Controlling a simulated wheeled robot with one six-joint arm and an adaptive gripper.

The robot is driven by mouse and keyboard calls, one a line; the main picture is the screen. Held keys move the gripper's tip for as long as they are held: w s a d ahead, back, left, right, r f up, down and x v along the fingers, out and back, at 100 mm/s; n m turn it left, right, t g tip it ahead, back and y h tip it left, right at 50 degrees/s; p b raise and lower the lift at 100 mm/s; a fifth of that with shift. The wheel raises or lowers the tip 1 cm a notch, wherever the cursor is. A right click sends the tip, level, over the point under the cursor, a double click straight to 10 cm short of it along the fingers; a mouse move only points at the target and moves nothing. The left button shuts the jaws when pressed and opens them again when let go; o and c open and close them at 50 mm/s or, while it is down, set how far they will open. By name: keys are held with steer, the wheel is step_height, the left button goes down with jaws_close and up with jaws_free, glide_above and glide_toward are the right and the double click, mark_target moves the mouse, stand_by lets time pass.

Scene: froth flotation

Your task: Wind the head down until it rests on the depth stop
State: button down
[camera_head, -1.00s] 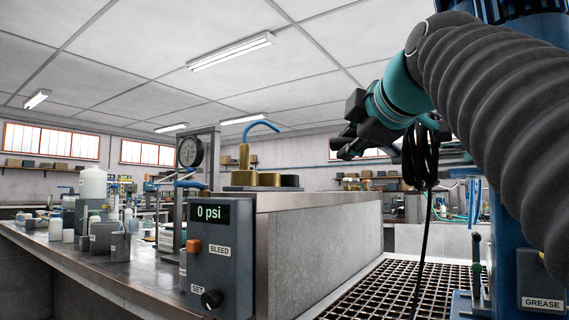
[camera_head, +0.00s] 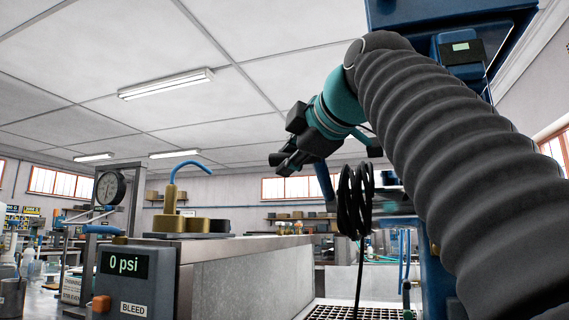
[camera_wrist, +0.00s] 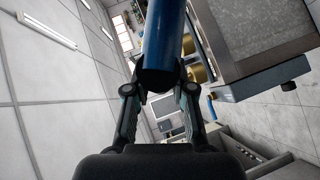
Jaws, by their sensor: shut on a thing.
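My gripper (camera_head: 283,160) is high in the head view, left of my ribbed arm. In the wrist view my gripper (camera_wrist: 162,97) has its fingers closed around the lower end of a thick blue bar (camera_wrist: 165,45), which runs up out of the picture. A blue bar (camera_head: 324,182) also shows just below my wrist in the head view; I cannot tell whether it is the same one. A large blue machine part (camera_head: 445,18) fills the top right, with a small display box (camera_head: 461,48) below it. The depth stop cannot be made out.
A console (camera_head: 130,280) reading 0 psi and labelled BLEED stands at the lower left beside a grey metal housing (camera_head: 235,270). A brass fitting (camera_head: 172,215) with a blue hose and a dial gauge (camera_head: 110,187) rise behind it. A black cable coil (camera_head: 355,205) hangs below my wrist. A floor grating (camera_head: 345,312) shows below.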

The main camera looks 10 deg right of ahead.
steer(key=shift+a+r, duration=0.1)
steer(key=shift+r, duration=0.3)
steer(key=c, duration=1)
jaws_free()
steer(key=shift+w+f, duration=0.1)
steer(key=shift+f, duration=0.05)
steer(key=shift+f, duration=0.15)
